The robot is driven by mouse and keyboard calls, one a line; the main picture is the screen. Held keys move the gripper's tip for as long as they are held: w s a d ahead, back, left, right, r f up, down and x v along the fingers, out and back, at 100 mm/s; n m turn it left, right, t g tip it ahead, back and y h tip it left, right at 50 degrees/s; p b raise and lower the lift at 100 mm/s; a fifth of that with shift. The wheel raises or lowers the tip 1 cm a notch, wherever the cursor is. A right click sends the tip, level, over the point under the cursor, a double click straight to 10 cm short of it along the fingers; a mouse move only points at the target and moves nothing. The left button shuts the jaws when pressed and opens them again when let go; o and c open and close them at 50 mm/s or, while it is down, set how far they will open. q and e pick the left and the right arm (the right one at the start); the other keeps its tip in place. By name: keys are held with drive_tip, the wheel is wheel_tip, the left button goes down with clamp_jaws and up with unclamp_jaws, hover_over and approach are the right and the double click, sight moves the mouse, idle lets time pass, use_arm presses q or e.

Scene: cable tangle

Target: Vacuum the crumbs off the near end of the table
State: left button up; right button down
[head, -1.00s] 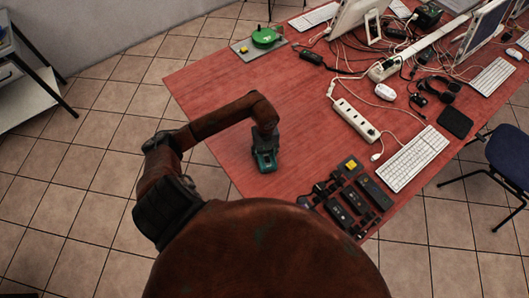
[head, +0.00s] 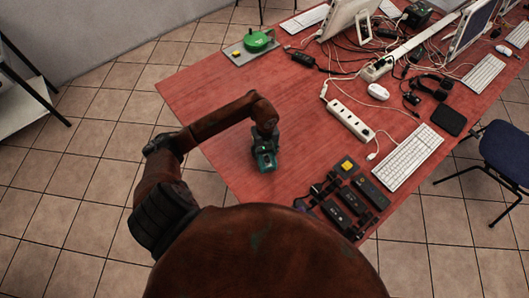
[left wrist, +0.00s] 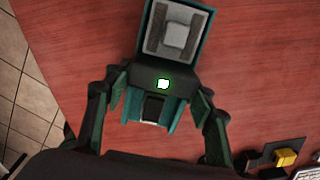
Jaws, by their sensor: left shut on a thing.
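A teal and dark grey handheld vacuum (head: 265,161) is low over or on the near-left part of the red table (head: 215,95); I cannot tell whether it touches the surface. My left gripper (head: 264,137) is shut on it from above. In the left wrist view the vacuum (left wrist: 165,75) sits between the fingers of my left gripper (left wrist: 156,112), with a small green light lit on its body. I cannot make out any crumbs; my body and arm hide part of the near end. My right gripper is not in view.
Black adapters and remote-like devices (head: 345,200) lie right of the vacuum, near the edge. A white power strip (head: 350,120), keyboard (head: 408,157) and tangled cables are farther right. A green reel (head: 257,41) lies at the far left. The table's left middle is bare.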

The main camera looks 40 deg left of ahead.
use_arm(q)
drive_tip(key=shift+w, duration=0.15)
drive_tip(key=shift+w+d+b, duration=0.2)
drive_tip(key=shift+w, duration=0.35)
drive_tip(key=shift+w+d+b, duration=0.15)
drive_tip(key=shift+w+b, duration=0.05)
drive_tip(key=shift+w, duration=0.35)
drive_tip(key=shift+w, duration=0.1)
drive_tip(key=shift+w+d+b, duration=0.2)
drive_tip(key=shift+w+b, duration=0.05)
drive_tip(key=shift+w, duration=0.35)
drive_tip(key=shift+w+d+b, duration=0.2)
drive_tip(key=shift+w, duration=0.4)
wheel_tip(320, 180, up, 7)
drive_tip(key=p, duration=0.5)
